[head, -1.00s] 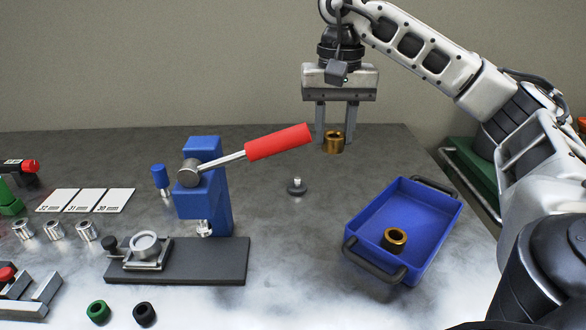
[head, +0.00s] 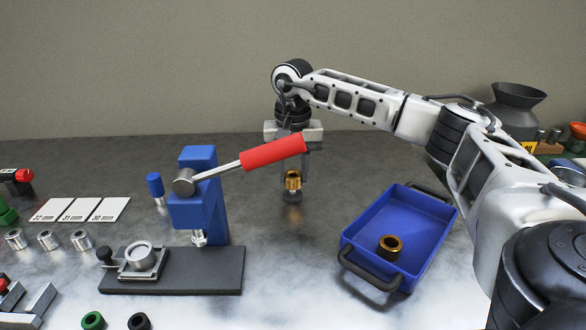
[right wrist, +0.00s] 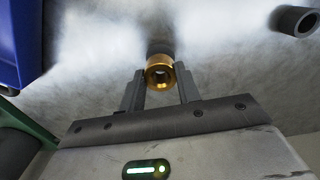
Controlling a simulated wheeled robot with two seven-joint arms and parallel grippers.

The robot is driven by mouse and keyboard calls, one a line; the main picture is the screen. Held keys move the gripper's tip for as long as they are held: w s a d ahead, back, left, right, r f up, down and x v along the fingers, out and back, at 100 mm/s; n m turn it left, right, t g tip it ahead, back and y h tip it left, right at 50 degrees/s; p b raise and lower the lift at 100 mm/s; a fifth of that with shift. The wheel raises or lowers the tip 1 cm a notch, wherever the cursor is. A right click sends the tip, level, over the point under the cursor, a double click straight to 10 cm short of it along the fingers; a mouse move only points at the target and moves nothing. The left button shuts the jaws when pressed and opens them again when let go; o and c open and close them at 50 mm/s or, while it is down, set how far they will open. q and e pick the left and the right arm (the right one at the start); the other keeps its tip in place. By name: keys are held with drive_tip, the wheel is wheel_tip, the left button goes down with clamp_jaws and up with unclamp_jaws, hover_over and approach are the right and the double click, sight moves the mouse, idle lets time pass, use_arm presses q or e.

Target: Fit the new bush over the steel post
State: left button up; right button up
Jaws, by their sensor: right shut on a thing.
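The brass-coloured new bush (head: 293,178) is held upright between the fingertips of my right gripper (head: 293,173). It also shows between the fingers in the right wrist view (right wrist: 160,75), its bore facing the camera. The dark round base of the steel post (head: 292,197) shows directly below the bush. The post's shaft is hidden by the bush, so I cannot tell how far the bush is around it. A gap shows between bush and base. A second bush (head: 390,246), darker with a brass rim, lies in the blue tray. My left gripper is not in view.
The blue press (head: 198,195) stands left of the post; its red lever handle (head: 272,152) reaches in front of my right gripper. The blue tray (head: 425,265) is to the right. Steel, green and black rings lie at the left. The table in front of the post is clear.

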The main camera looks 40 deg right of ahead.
drive_tip(key=shift+f, duration=0.3)
drive_tip(key=o, duration=1.1)
drive_tip(key=shift+c, duration=0.2)
wheel_tip(320, 180, up, 13)
drive_tip(key=shift+p, duration=0.4)
drive_tip(key=shift+f, duration=0.15)
